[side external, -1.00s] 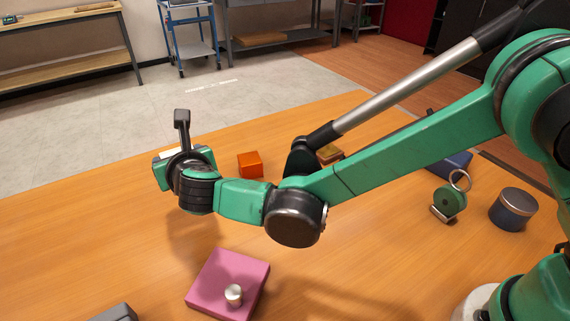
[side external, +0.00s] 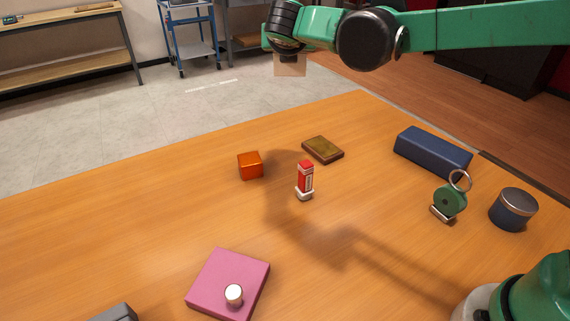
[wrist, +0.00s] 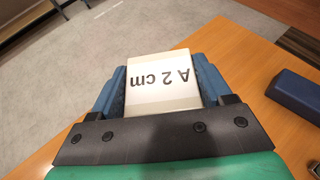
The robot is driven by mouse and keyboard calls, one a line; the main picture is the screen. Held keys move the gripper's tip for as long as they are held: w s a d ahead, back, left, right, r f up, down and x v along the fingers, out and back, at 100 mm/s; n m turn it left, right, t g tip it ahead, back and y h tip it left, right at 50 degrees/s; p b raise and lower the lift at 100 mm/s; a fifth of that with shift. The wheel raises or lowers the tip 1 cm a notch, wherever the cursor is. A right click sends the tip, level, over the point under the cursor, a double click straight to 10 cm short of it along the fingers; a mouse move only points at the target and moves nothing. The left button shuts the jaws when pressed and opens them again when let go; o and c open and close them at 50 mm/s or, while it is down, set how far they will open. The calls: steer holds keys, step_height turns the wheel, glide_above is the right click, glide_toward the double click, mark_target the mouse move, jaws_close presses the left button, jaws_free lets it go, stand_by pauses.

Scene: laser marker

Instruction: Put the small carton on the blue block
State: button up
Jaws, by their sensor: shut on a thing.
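The small carton (wrist: 163,80) is a pale box with "A 2 cm" printed on its face. My gripper (wrist: 160,95) is shut on it, with a blue finger on each side. In the side view the carton (side external: 290,65) shows as a beige face below my gripper (side external: 289,54), high above the table's far side. The blue block (side external: 432,152) is a long dark-blue bar lying at the table's right. In the wrist view the blue block (wrist: 297,94) shows at the right edge, apart from the carton.
A red-and-white figure (side external: 305,181), an orange cube (side external: 250,165) and a brown-gold block (side external: 323,149) stand mid-table. A green ringed object (side external: 449,201) and a dark round tin (side external: 513,209) are near the blue block. A pink slab (side external: 228,280) bears a small white-topped cylinder (side external: 234,293).

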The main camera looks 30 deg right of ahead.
steer(key=s+d+r+m+g+h, duration=0.1)
steer(key=s+d+m+g+h, duration=0.15)
steer(key=d, duration=0.55)
steer(key=s+d+r+m+g+h, duration=0.1)
steer(key=s+d+m+g+h, duration=0.15)
steer(key=d, duration=0.55)
steer(key=m+g+h, duration=0.1)
steer(key=m+g, duration=0.5)
glide_above(435, 143)
step_height(435, 143, down, 14)
steer(key=shift+f, duration=2.35)
steer(key=shift+f, duration=0.15)
steer(key=o, duration=1.3)
steer(key=shift+c, duration=0.2)
